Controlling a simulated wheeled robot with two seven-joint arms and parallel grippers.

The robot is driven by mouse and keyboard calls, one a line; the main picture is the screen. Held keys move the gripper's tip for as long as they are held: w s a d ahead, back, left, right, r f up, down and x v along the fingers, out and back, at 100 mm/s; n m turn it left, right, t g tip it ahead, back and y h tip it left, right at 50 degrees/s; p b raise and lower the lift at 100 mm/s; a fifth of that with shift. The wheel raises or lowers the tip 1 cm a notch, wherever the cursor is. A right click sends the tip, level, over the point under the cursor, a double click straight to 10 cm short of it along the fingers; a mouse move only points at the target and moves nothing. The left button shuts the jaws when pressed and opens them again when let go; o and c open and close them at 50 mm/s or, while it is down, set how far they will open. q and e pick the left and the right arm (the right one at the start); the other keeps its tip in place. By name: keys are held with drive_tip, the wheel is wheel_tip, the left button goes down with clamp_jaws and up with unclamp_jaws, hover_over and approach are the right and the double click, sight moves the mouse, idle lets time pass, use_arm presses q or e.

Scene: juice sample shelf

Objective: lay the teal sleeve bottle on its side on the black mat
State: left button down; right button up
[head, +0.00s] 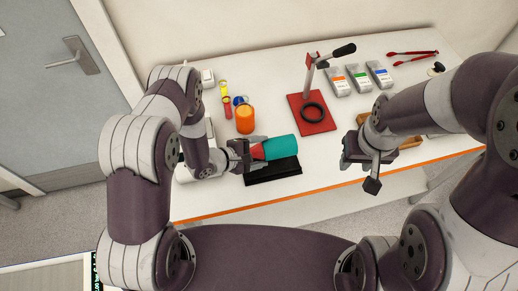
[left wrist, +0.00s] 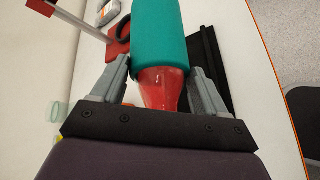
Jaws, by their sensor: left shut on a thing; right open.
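The teal sleeve bottle (head: 281,148) lies sideways, with its red neck end toward my left gripper (head: 257,150). My left gripper is shut on the red neck, which shows between the fingers in the left wrist view (left wrist: 160,88). The black mat (head: 273,172) is under and in front of the bottle, near the table's front edge. It also shows right of the bottle in the left wrist view (left wrist: 212,62). I cannot tell whether the bottle touches the mat. My right gripper (head: 366,172) is open and empty, right of the mat near the front edge.
An orange jar (head: 245,121) stands just behind my left gripper. A red stand (head: 311,115) with a black ring and lever is behind the bottle. Several pouches (head: 358,78) and red tongs (head: 411,56) lie at the back right. The orange table edge (head: 330,188) is close in front.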

use_arm(q)
wheel_tip(320, 180, down, 7)
drive_tip(key=b, duration=0.5)
drive_tip(key=shift+r, duration=0.1)
drive_tip(key=shift+a, duration=0.1)
